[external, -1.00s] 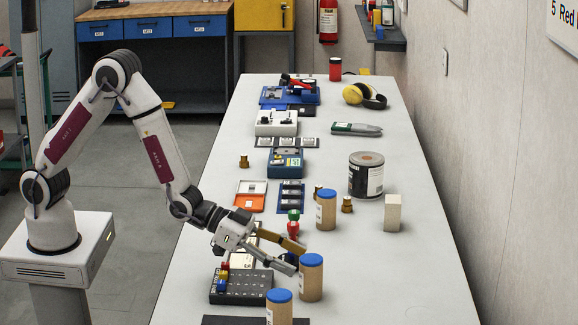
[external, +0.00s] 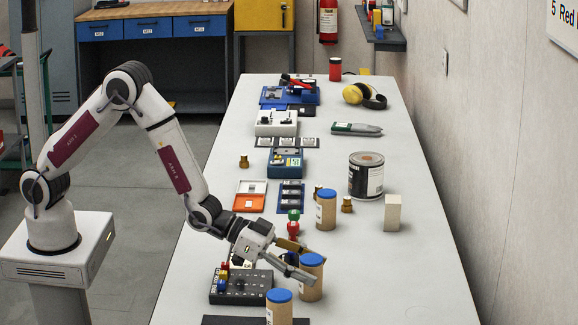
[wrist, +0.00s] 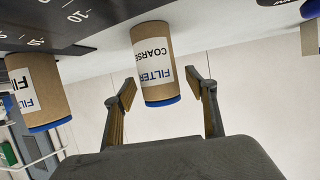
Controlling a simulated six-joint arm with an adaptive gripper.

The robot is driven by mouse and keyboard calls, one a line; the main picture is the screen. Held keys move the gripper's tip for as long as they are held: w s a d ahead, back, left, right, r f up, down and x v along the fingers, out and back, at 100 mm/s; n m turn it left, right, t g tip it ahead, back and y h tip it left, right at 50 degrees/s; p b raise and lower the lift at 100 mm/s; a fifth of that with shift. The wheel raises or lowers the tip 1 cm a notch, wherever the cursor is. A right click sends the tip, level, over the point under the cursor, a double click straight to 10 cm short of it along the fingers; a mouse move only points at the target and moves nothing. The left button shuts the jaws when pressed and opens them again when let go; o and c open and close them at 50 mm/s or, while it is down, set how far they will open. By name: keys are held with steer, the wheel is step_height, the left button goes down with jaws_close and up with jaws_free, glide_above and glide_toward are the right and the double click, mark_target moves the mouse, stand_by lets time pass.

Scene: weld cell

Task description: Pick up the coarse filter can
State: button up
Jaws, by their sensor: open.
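The coarse filter can (wrist: 152,50) is a brown cylinder with a blue lid and a white label reading COARSE FILTER. In the external view it is the can (external: 312,283) at my gripper's tips. My gripper (wrist: 160,84) is open, with one finger on each side of the can's lid end in the wrist view. The can shows between and just beyond the fingertips. I cannot tell whether either finger touches it. In the external view the gripper (external: 302,262) partly covers the can's upper left side.
A similar blue-lidded can (external: 279,309) stands nearer the camera; another (external: 326,210) stands farther back. A black block with coloured pieces (external: 241,287) lies left of the gripper. A pale block (external: 393,213) and a paint tin (external: 366,176) stand right. The bench's right front is clear.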

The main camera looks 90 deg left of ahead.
stand_by(0.5)
steer(key=c, duration=1.3)
steer(key=shift+r, duration=0.1)
steer(key=shift+c, duration=0.2)
steer(key=shift+r, duration=4.95)
